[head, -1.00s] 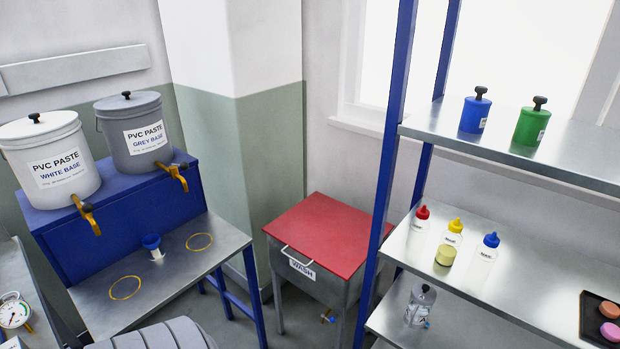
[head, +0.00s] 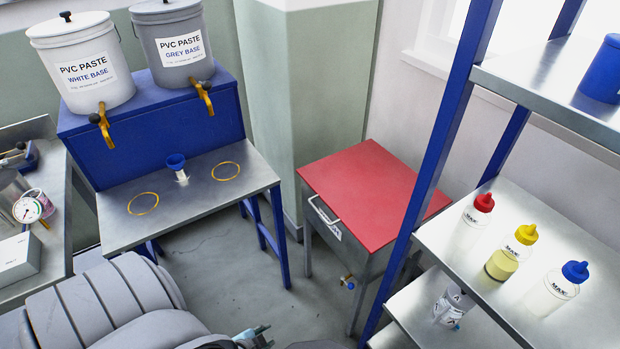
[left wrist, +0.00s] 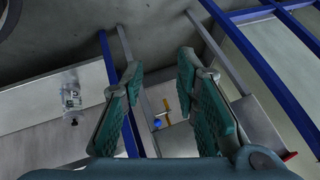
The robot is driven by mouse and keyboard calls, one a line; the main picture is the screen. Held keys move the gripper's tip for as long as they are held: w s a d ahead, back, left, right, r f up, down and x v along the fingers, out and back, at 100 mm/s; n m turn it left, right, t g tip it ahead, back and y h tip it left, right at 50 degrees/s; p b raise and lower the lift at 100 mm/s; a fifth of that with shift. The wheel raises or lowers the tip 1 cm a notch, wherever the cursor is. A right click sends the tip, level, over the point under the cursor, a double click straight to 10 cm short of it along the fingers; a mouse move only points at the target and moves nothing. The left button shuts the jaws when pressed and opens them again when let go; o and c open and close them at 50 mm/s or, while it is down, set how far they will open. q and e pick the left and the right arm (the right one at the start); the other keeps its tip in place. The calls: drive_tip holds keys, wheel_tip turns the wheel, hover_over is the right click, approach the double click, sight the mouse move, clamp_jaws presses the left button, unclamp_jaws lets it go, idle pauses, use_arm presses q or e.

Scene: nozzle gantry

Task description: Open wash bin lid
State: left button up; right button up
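The wash bin (head: 335,255) is a grey metal box on legs in the middle of the head view. Its flat red lid (head: 385,190) is shut. A pale bar handle (head: 325,213) is on the front, near the lid's edge. My left gripper (head: 252,337) barely shows at the bottom edge of the head view, in front of and apart from the bin. In the left wrist view my left gripper (left wrist: 160,98) is open and empty. Beyond its fingers is the bin's tap with a blue knob (left wrist: 158,124). My right gripper is not in view.
A blue-legged shelf rack (head: 470,235) with bottles stands close at the bin's right. A steel table (head: 200,205) with paste buckets stands at left. Grey floor (head: 240,275) is clear between table and bin. A clear bottle (left wrist: 72,95) shows in the left wrist view.

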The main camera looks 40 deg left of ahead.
use_arm(q)
drive_tip(key=w+a+m+t+b, duration=0.4)
drive_tip(key=w+t+b, duration=0.1)
drive_tip(key=w, duration=0.5)
drive_tip(key=m+t+b, duration=0.7)
drive_tip(key=m+t, duration=0.1)
approach(318, 211)
drive_tip(key=w+b, duration=0.1)
drive_tip(key=w, duration=0.2)
drive_tip(key=w+b, duration=0.2)
drive_tip(key=w, duration=0.1)
drive_tip(key=w+r+b, duration=0.1)
drive_tip(key=w+b, duration=0.1)
drive_tip(key=w, duration=0.1)
drive_tip(key=shift+w+a, duration=0.35)
drive_tip(key=shift+a, duration=0.05)
drive_tip(key=c, duration=0.6)
clamp_jaws()
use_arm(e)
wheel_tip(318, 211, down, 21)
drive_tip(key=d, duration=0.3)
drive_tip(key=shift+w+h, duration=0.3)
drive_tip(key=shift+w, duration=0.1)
